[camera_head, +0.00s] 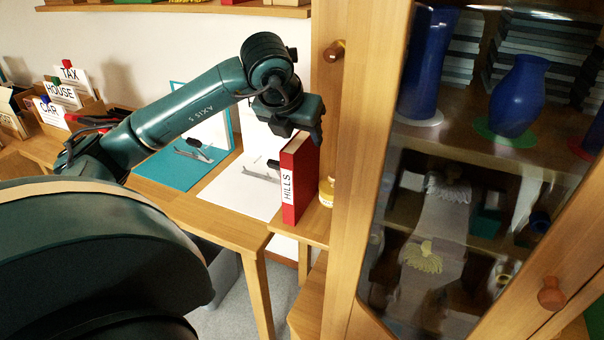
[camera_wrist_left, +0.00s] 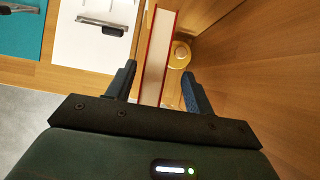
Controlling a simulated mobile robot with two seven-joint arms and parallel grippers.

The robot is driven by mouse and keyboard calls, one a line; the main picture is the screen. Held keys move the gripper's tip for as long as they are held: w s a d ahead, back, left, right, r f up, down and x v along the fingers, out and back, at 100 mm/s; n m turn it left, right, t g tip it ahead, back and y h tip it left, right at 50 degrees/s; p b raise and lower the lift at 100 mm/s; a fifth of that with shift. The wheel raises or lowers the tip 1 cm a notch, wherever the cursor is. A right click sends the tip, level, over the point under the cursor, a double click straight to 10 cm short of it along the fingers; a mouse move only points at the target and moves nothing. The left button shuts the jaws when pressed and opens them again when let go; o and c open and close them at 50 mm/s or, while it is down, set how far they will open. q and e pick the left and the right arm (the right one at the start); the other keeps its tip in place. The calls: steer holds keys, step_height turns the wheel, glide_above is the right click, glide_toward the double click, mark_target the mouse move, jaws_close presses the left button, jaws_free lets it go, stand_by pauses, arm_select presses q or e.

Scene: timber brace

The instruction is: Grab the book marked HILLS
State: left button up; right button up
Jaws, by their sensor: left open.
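The red book marked HILLS (camera_head: 296,180) stands upright on a wooden surface beside the cabinet, its white spine label facing me in the head view. My left gripper (camera_head: 308,130) is at the top of the book, its near parts overlapping the book's upper edge. In the left wrist view the book (camera_wrist_left: 158,50) shows its pale page edges between red covers. The open fingers of the left gripper (camera_wrist_left: 160,88) lie on either side of it, with a gap visible on both sides. My right gripper is in neither view.
A small yellow jar (camera_head: 327,190) stands just right of the book, close to the cabinet (camera_head: 345,150). White (camera_head: 235,190) and teal (camera_head: 165,168) sheets with tools lie on the desk to the left. Blue vases (camera_head: 518,95) stand behind the cabinet's glass.

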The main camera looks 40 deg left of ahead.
mark_target(301, 136)
arm_select(q)
steer(key=x, duration=0.5)
steer(key=shift+w+a+f, duration=0.15)
steer(key=shift+w+a, duration=0.1)
steer(key=shift+a, duration=0.2)
jaws_close()
stand_by(0.3)
